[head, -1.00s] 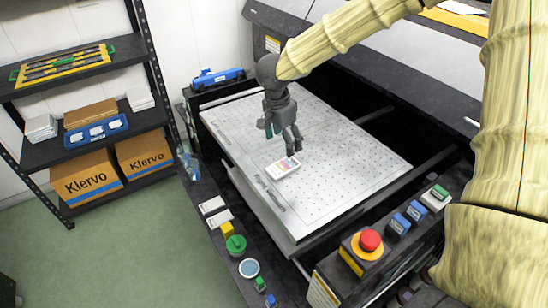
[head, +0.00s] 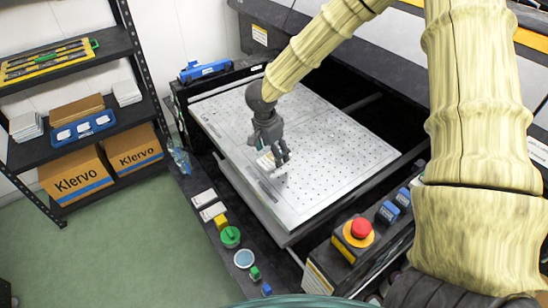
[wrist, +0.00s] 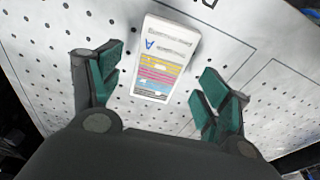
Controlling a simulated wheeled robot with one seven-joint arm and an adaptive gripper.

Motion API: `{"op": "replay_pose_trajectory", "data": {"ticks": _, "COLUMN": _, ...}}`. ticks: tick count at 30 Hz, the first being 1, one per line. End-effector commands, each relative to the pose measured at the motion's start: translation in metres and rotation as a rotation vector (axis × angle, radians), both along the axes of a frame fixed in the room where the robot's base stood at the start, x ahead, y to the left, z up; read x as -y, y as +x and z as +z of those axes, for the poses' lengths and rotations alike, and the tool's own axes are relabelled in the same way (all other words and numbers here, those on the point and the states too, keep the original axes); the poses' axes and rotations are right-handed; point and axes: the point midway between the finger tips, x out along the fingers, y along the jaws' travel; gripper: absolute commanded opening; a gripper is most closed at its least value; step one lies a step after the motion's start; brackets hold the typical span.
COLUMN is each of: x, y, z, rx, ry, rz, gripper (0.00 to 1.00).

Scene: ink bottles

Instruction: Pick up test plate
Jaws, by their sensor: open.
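The test plate is a small white block with coloured stripes and a blue letter A on its face. In the wrist view the test plate (wrist: 163,62) lies on the white dotted bed (wrist: 225,45), between and just beyond my open fingers. My gripper (wrist: 160,95) has green pads, one on each side, and holds nothing. In the head view my gripper (head: 275,162) is low over the near left part of the bed (head: 330,150). There the test plate (head: 266,162) is partly hidden behind the fingers. I cannot tell the exact gap between pads and plate.
A black frame surrounds the bed. A red stop button (head: 361,229) and blue switches (head: 388,211) sit on the panel at front right. A green knob (head: 230,237) and a round dish (head: 244,259) lie along the front left ledge. A blue tool (head: 205,70) lies behind.

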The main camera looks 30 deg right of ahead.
Motion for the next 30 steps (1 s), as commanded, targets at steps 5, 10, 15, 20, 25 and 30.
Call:
{"op": "replay_pose_trajectory", "data": {"ticks": 5, "x": 0.003, "y": 0.0, "z": -0.015, "rx": -0.001, "ry": 0.0, "rz": -0.001, "gripper": 0.77}}
{"op": "replay_pose_trajectory", "data": {"ticks": 10, "x": 0.003, "y": 0.001, "z": -0.018, "rx": 0.001, "ry": 0.001, "rz": -0.001, "gripper": 0.77}}
{"op": "replay_pose_trajectory", "data": {"ticks": 15, "x": 0.003, "y": 0.001, "z": -0.018, "rx": 0.001, "ry": 0.001, "rz": -0.001, "gripper": 0.68}}
{"op": "replay_pose_trajectory", "data": {"ticks": 20, "x": 0.003, "y": 0.001, "z": -0.018, "rx": 0.001, "ry": 0.001, "rz": -0.001, "gripper": 0.39}}
{"op": "replay_pose_trajectory", "data": {"ticks": 25, "x": 0.003, "y": 0.001, "z": -0.018, "rx": 0.001, "ry": 0.001, "rz": -0.002, "gripper": 0.26}}
{"op": "replay_pose_trajectory", "data": {"ticks": 30, "x": 0.003, "y": 0.001, "z": -0.018, "rx": 0.001, "ry": 0.001, "rz": -0.002, "gripper": 0.26}}
